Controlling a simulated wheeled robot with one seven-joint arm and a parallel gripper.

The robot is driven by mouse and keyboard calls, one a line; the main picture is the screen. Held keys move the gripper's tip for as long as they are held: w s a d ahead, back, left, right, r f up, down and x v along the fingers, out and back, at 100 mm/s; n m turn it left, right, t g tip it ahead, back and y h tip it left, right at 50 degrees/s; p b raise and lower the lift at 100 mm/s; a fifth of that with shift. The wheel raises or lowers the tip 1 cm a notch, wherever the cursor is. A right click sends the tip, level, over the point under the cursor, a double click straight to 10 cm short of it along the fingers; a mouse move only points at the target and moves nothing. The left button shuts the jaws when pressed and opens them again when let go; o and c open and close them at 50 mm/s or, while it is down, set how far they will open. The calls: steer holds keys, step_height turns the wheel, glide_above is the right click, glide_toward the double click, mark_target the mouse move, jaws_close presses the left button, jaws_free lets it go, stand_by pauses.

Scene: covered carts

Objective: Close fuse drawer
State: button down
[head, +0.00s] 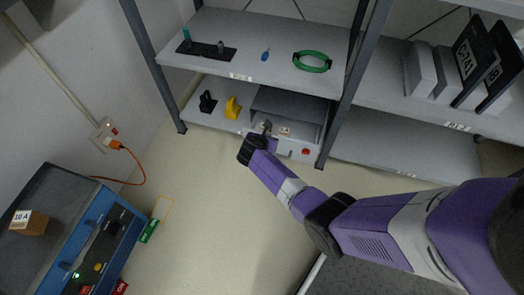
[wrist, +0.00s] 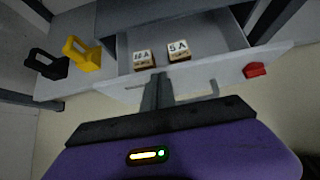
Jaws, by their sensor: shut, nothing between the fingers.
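The fuse drawer (head: 294,149) is a light grey drawer in a grey cabinet (head: 290,103) on the lower shelf. In the wrist view the drawer (wrist: 228,72) stands open, with its inside showing. Two wooden blocks lie in it, a left one (wrist: 143,64), probably marked 10 A, and one marked 5 A (wrist: 179,56). A bar handle runs along the front panel. My gripper (head: 266,128) is shut and empty at the drawer front, left of its middle. Its fingers (wrist: 152,88) overlap the front panel and part of the handle; whether they touch is unclear.
A black padlock-like item (head: 207,103) and a yellow one (head: 233,107) stand left of the cabinet. The upper shelf (head: 285,72) overhangs the cabinet.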

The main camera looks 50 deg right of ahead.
steer(key=w+d+b, duration=0.2)
steer(key=w+d, duration=0.1)
steer(key=d, duration=0.6)
steer(key=shift+w+d, duration=0.15)
steer(key=shift+d, duration=0.1)
steer(key=shift+r, duration=0.1)
steer(key=a+p, duration=0.1)
steer(key=s+a, duration=0.1)
steer(key=a, duration=0.1)
steer(key=a+p, duration=0.1)
steer(key=shift+s+a+r+p, duration=0.25)
steer(key=shift+r+p, duration=0.1)
steer(key=shift+r, duration=0.05)
steer(key=p+v, duration=0.5)
steer(key=v, duration=0.4)
steer(key=shift+a+f+p, duration=0.2)
steer(key=shift+p, duration=0.1)
steer(key=shift+s, duration=0.1)
